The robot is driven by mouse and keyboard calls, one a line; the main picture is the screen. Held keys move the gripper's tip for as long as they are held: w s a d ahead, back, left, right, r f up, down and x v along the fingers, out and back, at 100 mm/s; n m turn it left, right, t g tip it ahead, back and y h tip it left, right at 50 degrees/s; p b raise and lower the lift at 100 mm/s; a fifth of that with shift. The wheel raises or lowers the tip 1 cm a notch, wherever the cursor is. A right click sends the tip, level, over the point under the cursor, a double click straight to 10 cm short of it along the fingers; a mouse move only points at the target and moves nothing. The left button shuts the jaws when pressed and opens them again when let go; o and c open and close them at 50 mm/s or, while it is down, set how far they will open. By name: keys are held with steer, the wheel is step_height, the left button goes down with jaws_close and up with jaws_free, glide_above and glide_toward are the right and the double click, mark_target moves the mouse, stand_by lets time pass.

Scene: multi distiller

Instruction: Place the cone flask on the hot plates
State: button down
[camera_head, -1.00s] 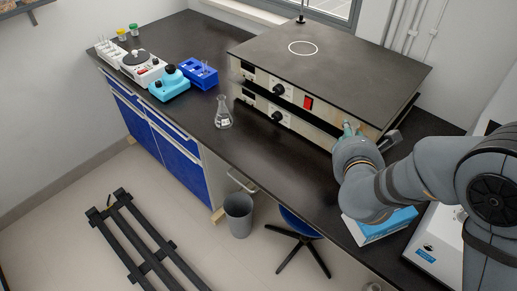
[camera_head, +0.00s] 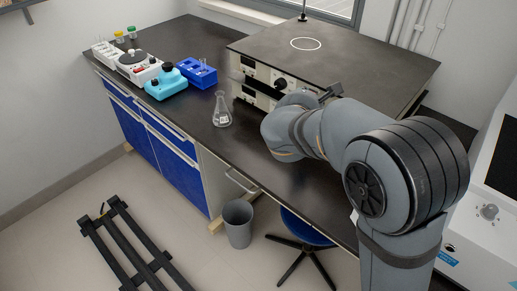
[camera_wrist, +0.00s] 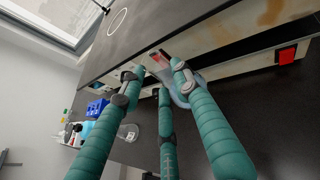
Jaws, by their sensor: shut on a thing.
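A clear cone flask (camera_head: 222,112) stands upright on the black bench, left of the hot plates; it also shows in the wrist view (camera_wrist: 128,132). The hot plates (camera_head: 345,52) form a wide dark-topped unit with a white circle on top and black knobs on the front. Their top edge shows close by in the wrist view (camera_wrist: 140,22). My gripper (camera_wrist: 157,80) has teal fingers closed around a clear, glass-like thing (camera_wrist: 182,92), in front of the hot plates' front panel. Its shape is mostly hidden by the fingers.
A blue rack (camera_head: 198,73), a turquoise device (camera_head: 166,80) and a white device (camera_head: 138,68) stand on the bench at the left. A grey bin (camera_head: 238,223) and a blue stool (camera_head: 305,228) are below. The bench around the flask is clear.

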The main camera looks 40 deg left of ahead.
steer(key=s+a+f, duration=0.5)
steer(key=a+f, duration=0.5)
steer(key=shift+s+a+f, duration=0.25)
steer(key=shift+a+f, duration=0.15)
steer(key=shift+f, duration=0.15)
steer(key=c, duration=1.3)
jaws_free()
steer(key=shift+o, duration=0.2)
steer(key=v, duration=1.2)
